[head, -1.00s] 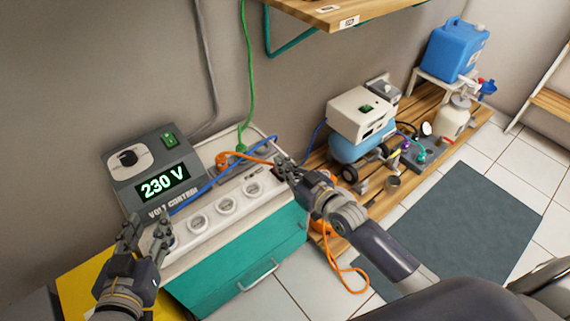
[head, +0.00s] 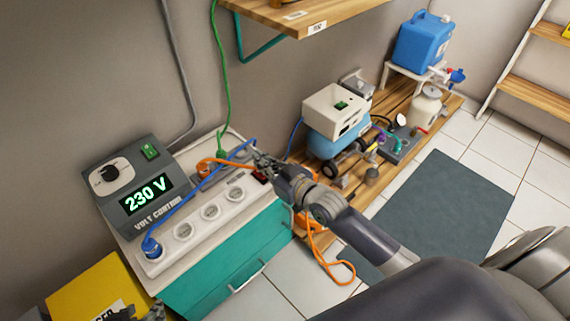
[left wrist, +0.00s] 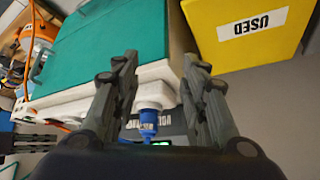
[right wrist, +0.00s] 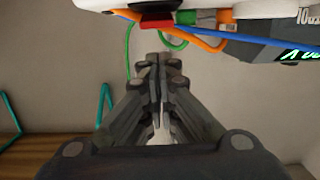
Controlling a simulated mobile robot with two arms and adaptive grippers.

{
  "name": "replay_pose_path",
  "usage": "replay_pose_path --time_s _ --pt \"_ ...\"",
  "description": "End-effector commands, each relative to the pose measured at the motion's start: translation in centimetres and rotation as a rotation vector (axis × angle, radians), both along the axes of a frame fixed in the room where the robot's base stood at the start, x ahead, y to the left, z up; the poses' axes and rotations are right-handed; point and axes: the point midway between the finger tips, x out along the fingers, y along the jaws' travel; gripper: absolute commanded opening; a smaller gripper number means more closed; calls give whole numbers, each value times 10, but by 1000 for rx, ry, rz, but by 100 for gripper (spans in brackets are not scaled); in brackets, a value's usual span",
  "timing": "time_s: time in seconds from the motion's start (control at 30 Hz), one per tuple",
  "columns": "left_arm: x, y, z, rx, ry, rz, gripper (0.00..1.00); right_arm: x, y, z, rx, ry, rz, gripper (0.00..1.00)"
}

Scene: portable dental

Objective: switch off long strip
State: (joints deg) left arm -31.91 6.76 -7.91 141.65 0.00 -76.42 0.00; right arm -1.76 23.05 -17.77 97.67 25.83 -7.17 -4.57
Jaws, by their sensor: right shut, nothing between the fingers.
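The long white strip (head: 210,211) lies along the front of the teal cabinet's top, with a blue plug (head: 151,247) in its left end. Its dark red switch (head: 261,178) is at the right end; it also shows as a red block (right wrist: 157,22) in the right wrist view. Whether it is on or lit I cannot tell. My right gripper (head: 261,160) is shut and empty, just behind the switch end, its tips apart from the switch in the right wrist view. My left gripper (left wrist: 160,65) is open and empty, with the blue plug showing beyond its fingers.
The volt control box (head: 136,187) reads 230 V, behind the strip's left. Blue and orange cables (head: 236,161) cross behind the strip near my right gripper. A yellow box (head: 95,290) stands front left. A wooden shelf (head: 300,22) hangs above; a compressor (head: 335,120) stands at right.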

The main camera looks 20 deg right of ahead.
Motion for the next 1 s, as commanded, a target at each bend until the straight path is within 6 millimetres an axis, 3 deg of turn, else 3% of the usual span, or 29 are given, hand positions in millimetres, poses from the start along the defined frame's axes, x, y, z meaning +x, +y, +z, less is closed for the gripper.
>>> replay_pose_path --time_s 0.3,0.53,0.7,1.0 --pt "-61 18 -12 56 269 22 40 1 -1 15 0 1 -1 0" --pt "-59 18 5 53 258 22 40 -42 -15 35 -1 2 1 0" --pt "-53 16 -12 54 269 20 40 -66 -24 45 0 3 0 0" --pt "-47 15 -34 54 275 18 40 -82 -30 53 0 0 0 0"
